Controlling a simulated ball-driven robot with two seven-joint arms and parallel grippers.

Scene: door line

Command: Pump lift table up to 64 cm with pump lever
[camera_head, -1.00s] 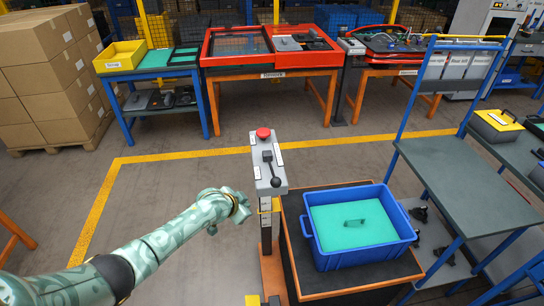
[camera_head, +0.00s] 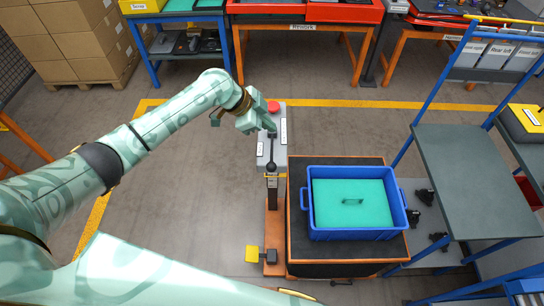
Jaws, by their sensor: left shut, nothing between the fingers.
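The lift table (camera_head: 396,247) has a dark top with an orange edge and bears a blue crate (camera_head: 355,234). A grey control box (camera_head: 280,118) stands on a post at the table's left side. The black lever (camera_head: 271,152) with a ball end lies along the box top. A yellow pedal (camera_head: 252,254) sits low at the foot of the post. My left gripper (camera_head: 267,128) is shut and empty at the far end of the lever, beside the red button (camera_head: 273,107). Whether it touches the lever I cannot tell. My right gripper is out of view.
The crate holds a teal piece (camera_head: 346,212) with a dark handle. A grey workbench (camera_head: 471,181) with blue posts stands at the right. Orange-legged tables stand at the back. Bare floor lies left of the post, inside a yellow line (camera_head: 98,214).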

